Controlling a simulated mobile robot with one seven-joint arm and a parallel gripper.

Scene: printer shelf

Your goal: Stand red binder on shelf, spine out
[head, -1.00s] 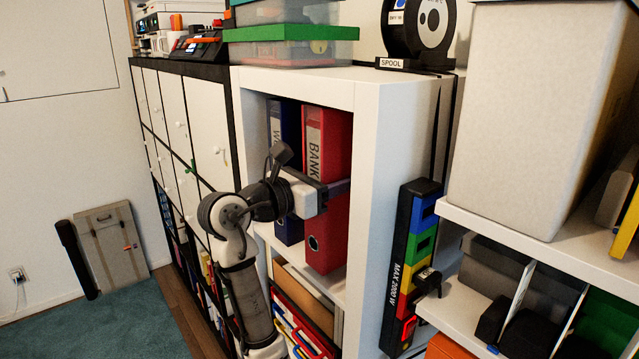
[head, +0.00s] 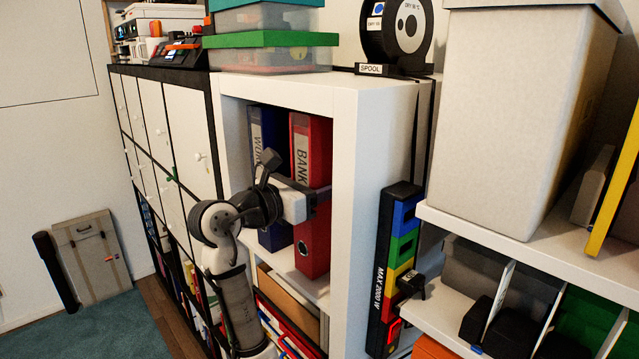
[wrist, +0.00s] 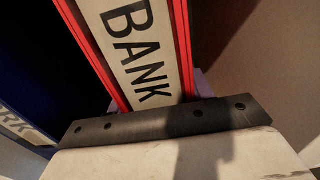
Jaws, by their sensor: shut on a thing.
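The red binder (head: 312,250) stands upright in the upper compartment of the white shelf (head: 344,220). Its spine, with a BANK label, faces outward. A blue binder (head: 275,238) stands to its left, a narrow gap between them. My gripper (head: 318,196) is shut on the red binder at about mid-height, reaching in from the front. In the wrist view the red binder (wrist: 183,45) and its label are straight ahead, close against the dark gripper base. The fingertips are mostly hidden there. Whether the binder's bottom fully rests on the shelf board is hard to tell.
The right wall of the compartment is close beside the red binder. A power strip (head: 395,270) hangs on the shelf's outer side. A spool (head: 398,35) and a green-lidded box (head: 272,40) sit on top. Folders (head: 290,330) fill the compartment below.

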